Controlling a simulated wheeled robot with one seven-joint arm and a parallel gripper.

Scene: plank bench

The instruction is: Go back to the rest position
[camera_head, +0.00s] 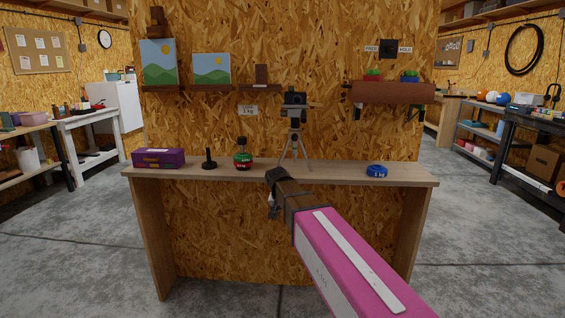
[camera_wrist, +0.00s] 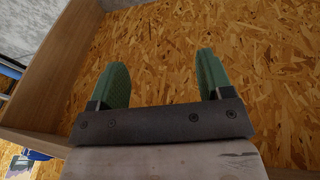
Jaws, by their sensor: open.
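My gripper (camera_head: 272,212) hangs at the front edge of the plank bench (camera_head: 335,172), near its middle, in the head view. My arm reaches to it from the lower right. In the wrist view, the two green fingers of my gripper (camera_wrist: 162,78) stand wide apart with nothing between them. Behind them is the chipboard panel (camera_wrist: 160,35), with a wooden bench part along the left.
On the bench are a purple box (camera_head: 158,158), a black peg stand (camera_head: 209,160), a green-and-red weight (camera_head: 243,157), a tripod device (camera_head: 295,125) and a blue weight (camera_head: 376,171). Shelves hang above. The grey floor in front is clear.

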